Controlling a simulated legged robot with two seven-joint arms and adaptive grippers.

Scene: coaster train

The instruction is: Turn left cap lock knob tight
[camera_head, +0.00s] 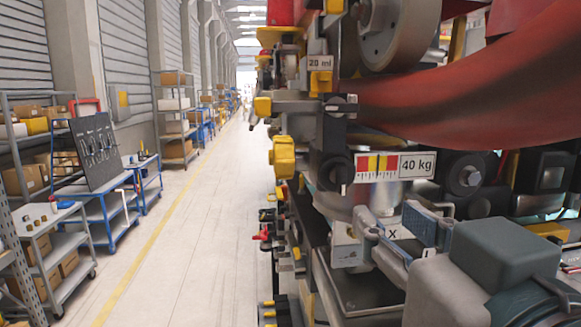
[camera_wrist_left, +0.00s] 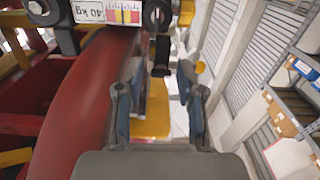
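A yellow lobed knob (camera_head: 283,157) sticks out from the left side of the train, left of the 40 kg label (camera_head: 416,166). A smaller yellow knob (camera_head: 262,107) sits above it on a dark bar. I cannot tell for sure which is the cap lock knob. My left gripper (camera_head: 395,222) is at the lower right, below the label, with its blue-padded fingers apart. In the left wrist view my left gripper (camera_wrist_left: 160,85) is open, and a yellow part (camera_wrist_left: 153,112) shows beyond the gap; I see no contact. My right gripper is not in view.
The red curved train body (camera_head: 470,90) fills the upper right.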

